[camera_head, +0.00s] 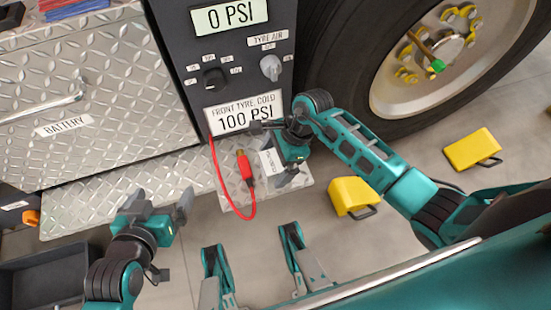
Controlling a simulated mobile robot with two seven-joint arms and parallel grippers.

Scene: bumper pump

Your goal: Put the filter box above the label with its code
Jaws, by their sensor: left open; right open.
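No thing that I can clearly name a filter box shows in this view. A small white label (268,162) with tiny, unreadable dark print is on or just above the diamond-plate step, beside my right gripper. My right gripper (267,155) is open, over the step below the pump panel. I cannot tell whether it touches the label. My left gripper (161,200) is open and empty, in front of the step's left part. A red hose (251,205) loops over the step's front edge, with a red chuck (244,168) lying on the step.
The dark panel (205,105) has a 0 PSI display (230,14), knobs, and a "FRONT TYRE, COLD 100 PSI" plate (245,113). A BATTERY locker (90,95) is left, a big tyre (335,60) right. Yellow chocks (350,195) (471,148) and a dark bin (45,280) stand on the floor.

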